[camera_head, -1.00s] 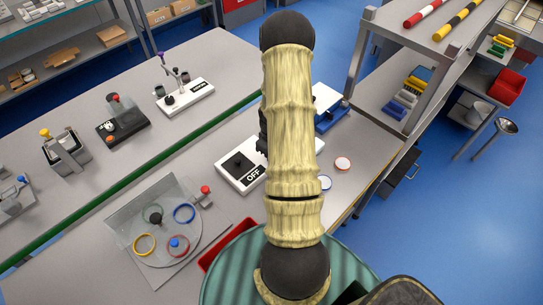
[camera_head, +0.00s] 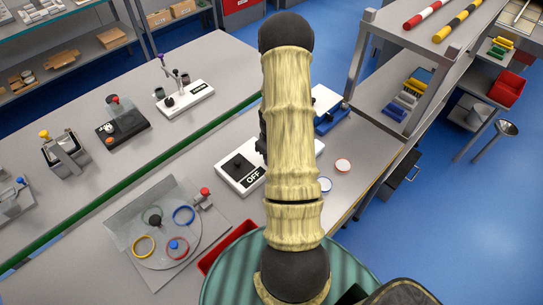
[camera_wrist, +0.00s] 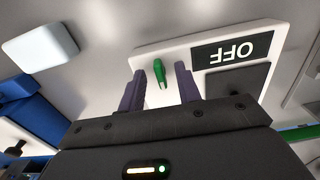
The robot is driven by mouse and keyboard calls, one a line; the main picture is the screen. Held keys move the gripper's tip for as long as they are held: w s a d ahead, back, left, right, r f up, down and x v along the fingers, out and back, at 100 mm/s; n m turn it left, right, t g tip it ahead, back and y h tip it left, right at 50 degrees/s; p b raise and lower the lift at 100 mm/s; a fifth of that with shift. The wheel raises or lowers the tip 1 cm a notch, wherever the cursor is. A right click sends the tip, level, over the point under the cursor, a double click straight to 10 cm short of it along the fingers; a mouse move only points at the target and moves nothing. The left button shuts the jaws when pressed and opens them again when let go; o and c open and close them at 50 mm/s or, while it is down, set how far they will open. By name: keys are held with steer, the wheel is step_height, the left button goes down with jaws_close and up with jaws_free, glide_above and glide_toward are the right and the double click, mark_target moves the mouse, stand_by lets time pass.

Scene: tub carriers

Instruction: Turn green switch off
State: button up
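The green switch (camera_wrist: 159,72) is a small green lever standing on a white panel (camera_wrist: 150,52) in the wrist view. The panel has a black label (camera_wrist: 234,50) reading OFF, upside down in this view, and a dark square plate (camera_wrist: 240,80). My gripper (camera_wrist: 159,69) is open, with one dark finger on each side of the lever and a visible gap to both. In the head view the panel (camera_head: 226,172) lies on the grey bench, with OFF near its front edge. My arm hides the green lever and the gripper there.
A turntable with coloured rings (camera_head: 160,240) is at the front left. A red bin (camera_head: 228,246) lies in front of the panel. A metal shelf (camera_head: 362,60) rises at the right.

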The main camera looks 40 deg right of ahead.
step_height(320, 180, up, 17)
steer(key=b, duration=0.3)
steer(key=shift+r, duration=0.2)
stand_by(0.4)
steer(key=s+a+r+t, duration=0.1)
steer(key=s+a, duration=0.2)
steer(key=a, duration=1)
steer(key=s+a+r+t, duration=0.1)
steer(key=s+a, duration=0.3)
steer(key=a, duration=0.9)
steer(key=shift+r+m+t, duration=0.3)
steer(key=shift+r+m, duration=0.05)
steer(key=shift+m, duration=0.05)
